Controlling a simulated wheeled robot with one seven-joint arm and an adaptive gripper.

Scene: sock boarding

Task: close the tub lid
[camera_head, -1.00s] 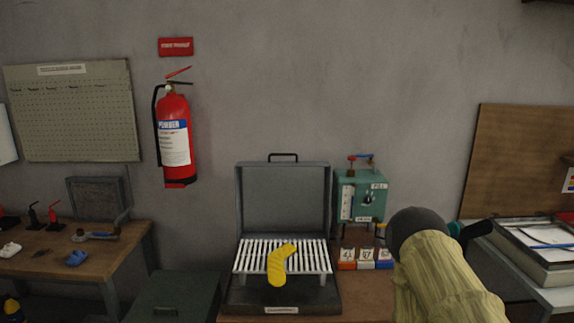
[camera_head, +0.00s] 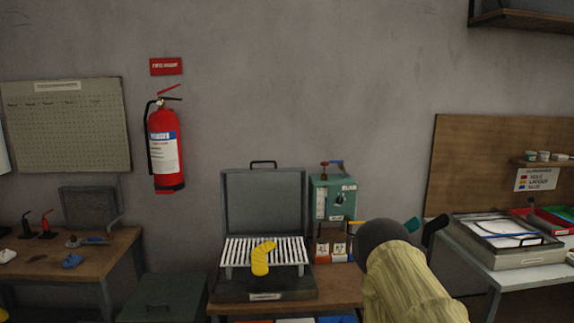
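The grey tub (camera_head: 240,291) stands on the wooden bench in the middle. Its lid (camera_head: 264,200) is raised upright at the back, with a black handle (camera_head: 263,163) on its top edge. A white slatted rack (camera_head: 290,250) spans the tub, and a yellow sock-shaped piece (camera_head: 262,259) lies on it. My arm, in a pale yellow sleeve, rises at the lower right. My gripper (camera_head: 434,231) shows only as a dark part beyond the arm's dark joint, well right of the tub and apart from the lid. Its fingers cannot be made out.
A green machine (camera_head: 345,186) stands right of the lid, with small numbered blocks (camera_head: 338,249) below it. A dark green chest (camera_head: 163,298) is left of the bench. A side table with a grey tray (camera_head: 510,258) is at right. A fire extinguisher (camera_head: 163,150) hangs on the wall.

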